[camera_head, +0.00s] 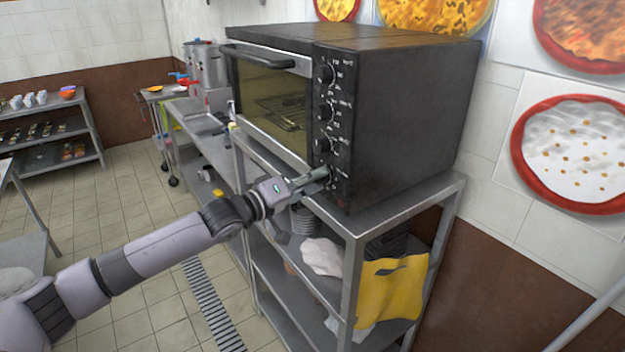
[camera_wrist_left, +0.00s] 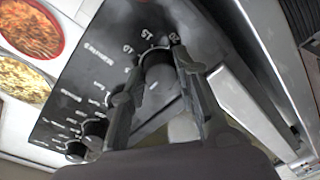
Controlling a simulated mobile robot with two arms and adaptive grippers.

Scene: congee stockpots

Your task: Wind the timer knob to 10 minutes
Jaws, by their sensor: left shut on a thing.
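A black toaster oven (camera_head: 400,110) stands on a metal shelf rack, with a column of knobs on its right front edge. The lowest knob, the timer knob, is mostly hidden behind my left gripper (camera_head: 318,179) in the head view. In the left wrist view the dark timer knob (camera_wrist_left: 158,77) sits between the two fingers of my left gripper, which is shut on it. White minute numerals, 15 and 10 among them, are printed around the knob. A short pale mark shows on the knob's face; its exact setting cannot be read. My right gripper is not in view.
Other oven knobs (camera_head: 326,112) sit just above. The metal rack (camera_head: 352,228) holds dark plates, a white cloth and a yellow cloth (camera_head: 392,290) below. Stockpots (camera_head: 206,65) stand at the back left. The tiled floor (camera_head: 130,215) is mostly clear, with a drain grate.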

